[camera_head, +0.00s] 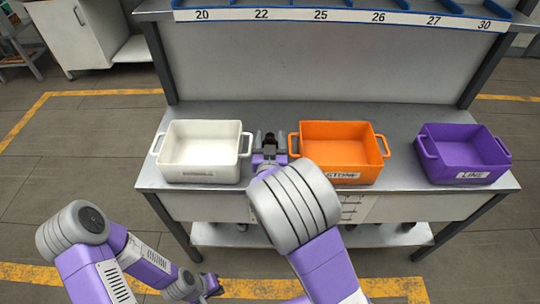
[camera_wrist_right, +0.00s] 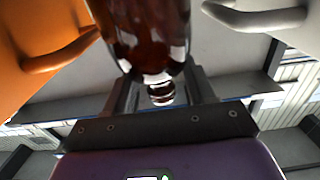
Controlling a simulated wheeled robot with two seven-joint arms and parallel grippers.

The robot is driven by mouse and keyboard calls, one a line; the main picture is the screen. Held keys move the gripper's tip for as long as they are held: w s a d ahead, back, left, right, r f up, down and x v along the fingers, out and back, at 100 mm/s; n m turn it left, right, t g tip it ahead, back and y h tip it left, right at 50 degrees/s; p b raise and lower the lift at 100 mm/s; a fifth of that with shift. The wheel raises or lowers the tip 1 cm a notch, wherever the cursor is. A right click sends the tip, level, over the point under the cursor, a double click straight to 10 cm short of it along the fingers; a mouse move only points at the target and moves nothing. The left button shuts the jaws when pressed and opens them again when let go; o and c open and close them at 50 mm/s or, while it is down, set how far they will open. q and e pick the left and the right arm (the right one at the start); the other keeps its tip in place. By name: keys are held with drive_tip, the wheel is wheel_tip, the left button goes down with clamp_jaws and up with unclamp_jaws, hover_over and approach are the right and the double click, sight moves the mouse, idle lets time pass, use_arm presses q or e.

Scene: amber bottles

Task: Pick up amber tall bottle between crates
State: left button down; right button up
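The amber tall bottle (camera_head: 269,139) stands on the table between the white crate (camera_head: 201,151) and the orange crate (camera_head: 341,152). It is dark brown and mostly hidden by my right arm in the head view. In the right wrist view the bottle (camera_wrist_right: 150,40) fills the upper middle, glossy and close. My right gripper (camera_head: 270,146) is at the bottle, with a finger on either side; its fingers also show in the right wrist view (camera_wrist_right: 161,88). They look apart, and contact is not visible. My left gripper (camera_head: 210,285) is low in front of the table; its fingers are too small to read.
The crates' handles flank the right gripper closely, the white one (camera_head: 246,145) on the left and the orange one (camera_head: 293,145) on the right. A purple crate (camera_head: 463,153) stands at the right end. A numbered shelf (camera_head: 340,15) runs above. The table behind the crates is clear.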

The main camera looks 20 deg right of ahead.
clamp_jaws()
